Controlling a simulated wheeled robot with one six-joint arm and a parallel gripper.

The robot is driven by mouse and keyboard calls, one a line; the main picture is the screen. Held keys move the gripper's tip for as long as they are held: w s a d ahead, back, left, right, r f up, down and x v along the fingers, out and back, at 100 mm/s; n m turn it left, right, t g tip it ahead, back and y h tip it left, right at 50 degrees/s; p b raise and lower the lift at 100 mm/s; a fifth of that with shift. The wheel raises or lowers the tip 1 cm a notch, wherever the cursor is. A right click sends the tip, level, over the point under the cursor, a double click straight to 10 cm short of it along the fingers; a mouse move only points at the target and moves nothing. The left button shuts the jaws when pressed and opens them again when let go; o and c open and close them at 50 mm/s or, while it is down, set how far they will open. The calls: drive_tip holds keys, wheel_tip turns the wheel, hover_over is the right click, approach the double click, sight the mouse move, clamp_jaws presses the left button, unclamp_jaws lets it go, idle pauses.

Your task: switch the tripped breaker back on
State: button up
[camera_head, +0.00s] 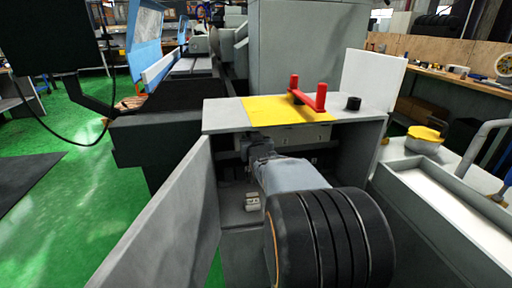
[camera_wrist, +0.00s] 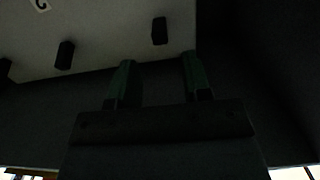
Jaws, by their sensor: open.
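In the head view, a grey cabinet (camera_head: 225,122) stands with its door (camera_head: 165,215) open. My arm reaches into it, and my gripper (camera_head: 260,148) is small and dark there. In the dim wrist view, my gripper (camera_wrist: 156,62) is open, with two greenish fingers apart and nothing between them. Beyond the fingertips is a pale panel (camera_wrist: 105,30) with several dark levers. One lever (camera_wrist: 159,30) is just above the gap between the fingers, apart from them; another lever (camera_wrist: 65,55) is to the left. I cannot tell which breaker is tripped.
A yellow plate (camera_head: 285,110) and a red handle (camera_head: 308,93) are on the cabinet top, beside a black knob (camera_head: 353,103). A small pale part (camera_head: 252,202) is low inside the cabinet. A grey trough (camera_head: 445,195) stands on the right.

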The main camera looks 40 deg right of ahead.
drive_tip(key=v, duration=0.6)
drive_tip(key=shift+s+a+p, duration=0.2)
drive_tip(key=shift+s+p, duration=0.1)
drive_tip(key=shift+s, duration=0.1)
